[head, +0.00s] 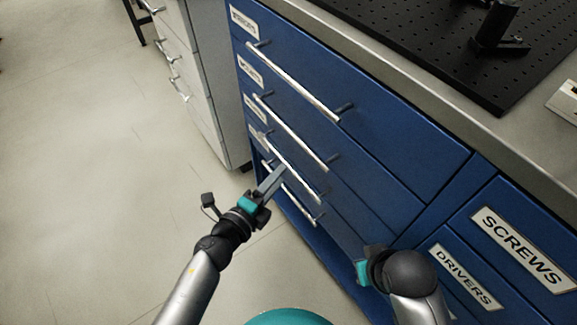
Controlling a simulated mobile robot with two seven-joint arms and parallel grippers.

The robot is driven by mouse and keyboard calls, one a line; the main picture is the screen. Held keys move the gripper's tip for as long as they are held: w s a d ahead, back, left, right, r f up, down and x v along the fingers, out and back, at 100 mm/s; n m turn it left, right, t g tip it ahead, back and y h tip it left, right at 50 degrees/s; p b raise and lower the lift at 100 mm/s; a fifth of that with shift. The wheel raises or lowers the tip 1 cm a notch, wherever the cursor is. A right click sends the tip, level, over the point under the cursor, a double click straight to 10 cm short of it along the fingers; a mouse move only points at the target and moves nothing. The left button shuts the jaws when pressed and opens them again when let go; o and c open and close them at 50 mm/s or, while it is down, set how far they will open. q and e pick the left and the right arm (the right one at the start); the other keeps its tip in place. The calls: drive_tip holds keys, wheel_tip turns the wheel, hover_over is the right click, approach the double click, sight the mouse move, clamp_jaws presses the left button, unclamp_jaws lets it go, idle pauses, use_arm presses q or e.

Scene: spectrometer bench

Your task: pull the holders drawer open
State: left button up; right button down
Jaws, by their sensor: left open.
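A blue cabinet (385,165) has a left column of drawers with long bar handles. Their small labels are too slanted and blurred to read, so I cannot tell which one is the holders drawer. My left gripper (272,180) is open at the lower drawers, with its fingers by the third handle from the top (294,169) and the lowest handle (291,196). I cannot tell whether the fingers touch either bar. No drawer in this column clearly stands out from the front. My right gripper (362,272) is low in front of the cabinet, its fingers mostly hidden.
Drawers labelled SCREWS (522,250) and DRIVERS (465,277) are at the lower right. A black perforated board (440,50) with a black post mount (493,28) lies on the bench top. A white drawer unit (200,75) stands at the upper left. The floor (90,170) at left is clear.

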sight(288, 164)
use_arm(q)
drive_tip(key=shift+b+x, duration=0.6)
drive_tip(key=shift+x, duration=2.2)
use_arm(e)
drive_tip(key=shift+r, duration=1.55)
use_arm(q)
clamp_jaws()
drive_tip(key=shift+f, duration=0.1)
